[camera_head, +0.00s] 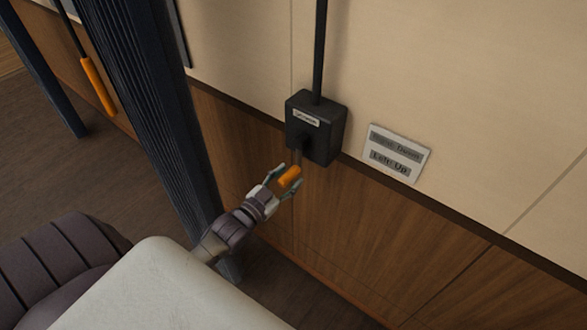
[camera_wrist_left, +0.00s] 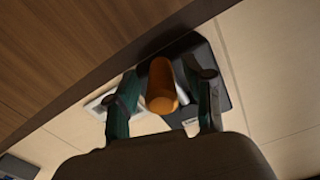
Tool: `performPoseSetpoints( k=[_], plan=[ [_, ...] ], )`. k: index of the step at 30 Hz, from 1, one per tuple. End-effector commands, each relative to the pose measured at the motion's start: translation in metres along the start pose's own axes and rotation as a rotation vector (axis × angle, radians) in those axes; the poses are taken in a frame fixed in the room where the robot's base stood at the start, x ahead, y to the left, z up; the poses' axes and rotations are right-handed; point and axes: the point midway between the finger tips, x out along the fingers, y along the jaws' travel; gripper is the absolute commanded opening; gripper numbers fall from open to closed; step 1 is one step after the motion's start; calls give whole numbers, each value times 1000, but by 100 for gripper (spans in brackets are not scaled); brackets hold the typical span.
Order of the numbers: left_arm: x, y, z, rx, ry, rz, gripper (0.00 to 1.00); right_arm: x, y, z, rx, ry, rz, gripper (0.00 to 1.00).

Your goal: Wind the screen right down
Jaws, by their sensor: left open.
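A black winch box (camera_head: 316,128) with a small pale label is fixed to the wall, and a dark rod (camera_head: 320,50) rises from its top. An orange crank handle (camera_head: 289,177) sticks out in front of the box. My left gripper (camera_head: 281,184) is open, with its fingers on either side of the handle. In the left wrist view, the orange handle (camera_wrist_left: 161,88) stands between the two green fingers, with the box (camera_wrist_left: 218,75) behind it. I cannot tell whether the fingers touch the handle. The screen itself is not recognisable in these views. My right gripper is out of view.
A sign (camera_head: 396,153) right of the box appears to read "Right: Down" and "Left: Up". A dark ribbed post (camera_head: 150,100) stands left of my left arm. Another orange handle (camera_head: 98,86) hangs farther left. Wood panelling (camera_head: 350,225) lies below the box.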

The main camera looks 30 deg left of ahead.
Motion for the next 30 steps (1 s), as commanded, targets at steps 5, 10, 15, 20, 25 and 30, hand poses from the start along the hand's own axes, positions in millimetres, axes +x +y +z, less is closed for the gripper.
performPoseSetpoints(
  k=[5, 10, 15, 20, 25, 30],
  plan=[
    [22, 0, -1, 0, 0, -1, 52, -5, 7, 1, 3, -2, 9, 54],
    [28, 0, 0, 0, 0, 0, 52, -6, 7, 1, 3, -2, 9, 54],
    [29, 0, 1, 0, -1, 0, 52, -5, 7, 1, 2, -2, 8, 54],
    [28, 0, 1, 0, -1, 0, 35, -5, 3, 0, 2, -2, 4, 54],
    [28, 0, 0, 0, -1, 0, 7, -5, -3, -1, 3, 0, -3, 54],
    [28, 0, 0, 0, -1, 0, 0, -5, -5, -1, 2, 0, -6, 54]
  ],
)
